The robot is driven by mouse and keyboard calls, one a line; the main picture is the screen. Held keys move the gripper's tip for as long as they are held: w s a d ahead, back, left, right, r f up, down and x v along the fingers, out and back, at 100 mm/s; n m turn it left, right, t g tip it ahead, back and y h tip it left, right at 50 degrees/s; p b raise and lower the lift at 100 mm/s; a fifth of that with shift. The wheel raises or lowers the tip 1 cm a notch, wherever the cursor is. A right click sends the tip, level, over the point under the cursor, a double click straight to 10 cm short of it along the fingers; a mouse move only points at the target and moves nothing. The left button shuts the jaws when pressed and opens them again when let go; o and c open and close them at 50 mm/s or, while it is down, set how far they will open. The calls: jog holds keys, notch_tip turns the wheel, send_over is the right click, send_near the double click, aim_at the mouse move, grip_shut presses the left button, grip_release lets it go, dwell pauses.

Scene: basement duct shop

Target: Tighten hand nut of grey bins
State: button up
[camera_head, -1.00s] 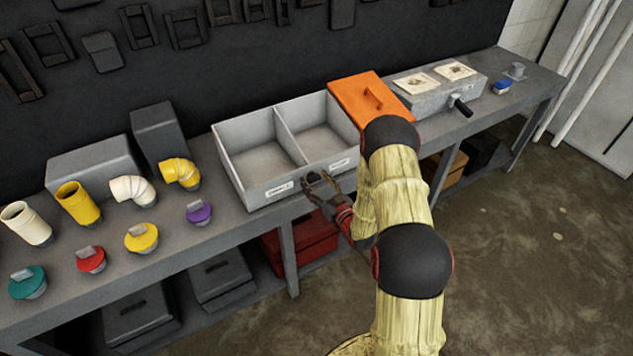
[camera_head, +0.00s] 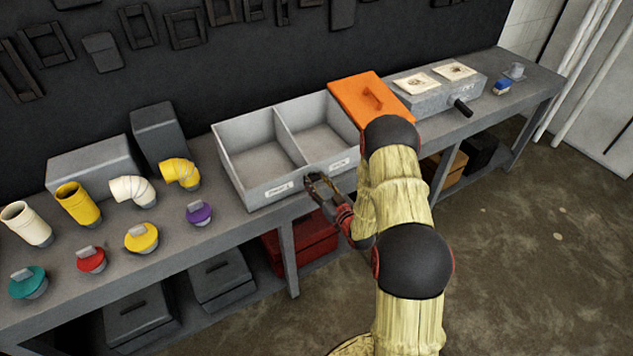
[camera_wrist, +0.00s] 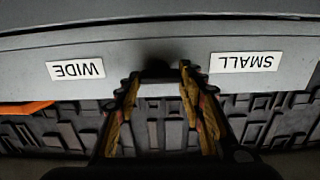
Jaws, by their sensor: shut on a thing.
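The grey bins (camera_head: 256,196) are an open two-compartment box at the bench's front edge. In the wrist view their front wall (camera_wrist: 190,44) shows upside down, with a WIDE label (camera_wrist: 76,69) and a SMALL label (camera_wrist: 246,62). The dark hand nut (camera_wrist: 158,73) sits on this wall between the labels. My gripper (camera_head: 314,179) is at the front wall and shut on the hand nut. In the wrist view my gripper (camera_wrist: 159,80) has one finger on each side of it. The nut is in shadow, and its thread and seating are hidden.
An orange lidded box (camera_head: 358,97) stands right of the bins, with a grey box with a black handle (camera_head: 440,97) beyond it. Coloured caps and elbow pipes (camera_head: 133,190) stand on the left. The floor before the bench is clear.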

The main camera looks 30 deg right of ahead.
jog(key=m+b, duration=0.2)
jog(key=m, duration=0.2)
jog(key=shift+d+m, duration=0.1)
jog(key=shift+m, duration=0.3)
jog(key=m, duration=0.4)
jog(key=shift+f+m+b, duration=0.1)
jog(key=shift+m+b, duration=0.2)
jog(key=shift+b, duration=0.1)
jog(key=m, duration=0.4)
jog(key=shift+d, duration=0.15)
jog(key=shift+f+m, duration=0.1)
jog(key=shift+m, duration=2.2)
jog(key=o, duration=1.2)
jog(key=s, duration=1.2)
jog(key=shift+d, duration=0.2)
